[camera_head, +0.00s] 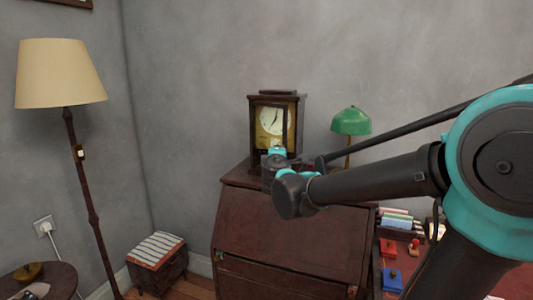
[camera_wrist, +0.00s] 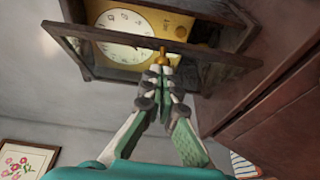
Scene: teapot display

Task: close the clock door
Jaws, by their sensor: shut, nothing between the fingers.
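A dark wooden clock (camera_head: 301,110) with a white dial and gold face stands upright on the desk in the head view. In the wrist view the clock dial (camera_wrist: 125,22) shows at the top, turned on its side. The dark-framed clock door (camera_wrist: 90,33) stands partly open in front of the face. A small brass knob (camera_wrist: 162,54) shows just beyond my fingertips. My gripper (camera_wrist: 163,72) is shut and empty at the door frame; I cannot tell whether it touches. In the head view my wrist hides the clock's lower front.
The clock stands on a dark slant-front desk (camera_head: 280,230). A green lamp (camera_head: 351,121) stands right of the clock. A floor lamp (camera_head: 60,75) and a striped stool (camera_head: 157,252) are on the left. Books and coloured boxes (camera_head: 390,249) lie at the right.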

